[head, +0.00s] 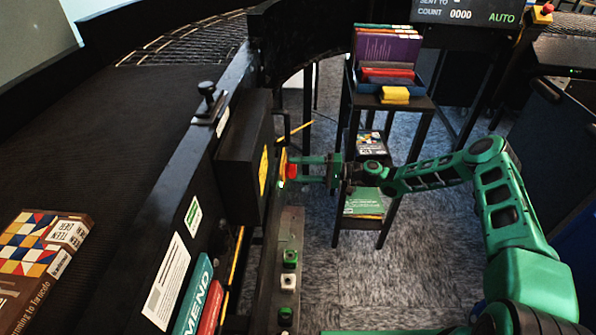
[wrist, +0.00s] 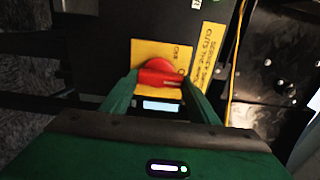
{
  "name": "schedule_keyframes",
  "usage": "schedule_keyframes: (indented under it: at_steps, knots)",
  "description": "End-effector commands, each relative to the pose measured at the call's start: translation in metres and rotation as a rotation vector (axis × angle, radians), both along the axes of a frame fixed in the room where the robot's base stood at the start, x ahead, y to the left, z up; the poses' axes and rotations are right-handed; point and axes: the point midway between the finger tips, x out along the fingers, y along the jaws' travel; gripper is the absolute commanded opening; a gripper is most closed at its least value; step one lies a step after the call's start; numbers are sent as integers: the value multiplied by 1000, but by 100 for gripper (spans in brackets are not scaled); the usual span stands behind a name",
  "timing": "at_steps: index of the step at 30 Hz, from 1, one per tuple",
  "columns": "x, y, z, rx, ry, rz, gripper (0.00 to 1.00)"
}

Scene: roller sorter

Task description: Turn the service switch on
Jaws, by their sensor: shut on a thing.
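The service switch is a red rotary knob (wrist: 158,72) on a yellow plate (wrist: 181,52), fixed to a black box (head: 241,150). In the head view the red knob (head: 292,171) shows at the tips of my gripper (head: 296,169). In the wrist view the green fingers of my gripper (wrist: 160,88) are closed on the knob's red handle, one on each side. The handle lies nearly level in that view. The plate's lettering is partly hidden by the fingers and knob. A second yellow label (wrist: 210,50) with black text is beside the plate.
A control strip (head: 290,225) with several buttons lies below the box. A black stand (head: 409,104) with books and a yellow block (head: 394,94) is behind my arm. A conveyor (head: 95,150) carrying a book (head: 38,255) runs along the left. Carpet (head: 320,270) is open between.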

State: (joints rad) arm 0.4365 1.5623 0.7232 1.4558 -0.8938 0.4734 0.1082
Motion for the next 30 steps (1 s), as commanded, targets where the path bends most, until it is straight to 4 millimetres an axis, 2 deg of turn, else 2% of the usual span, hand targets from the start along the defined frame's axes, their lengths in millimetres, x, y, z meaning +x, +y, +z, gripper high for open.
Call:
schedule_keyframes:
  at_steps: [3, 4, 6, 15, 19, 23, 30]
  knots:
    - [1, -3, -4, -8, 5, -4, 32]
    - [1, -3, -5, -8, 5, -4, 57]
    - [1, -3, -4, -7, 5, -4, 73]
    - [-1, -2, -2, -3, 2, 0, 73]
    - [-1, -10, -2, -3, 2, 0, 73]
    - [-1, -30, -2, -3, 2, -2, 73]
    - [-1, -75, -3, -4, 3, -3, 73]
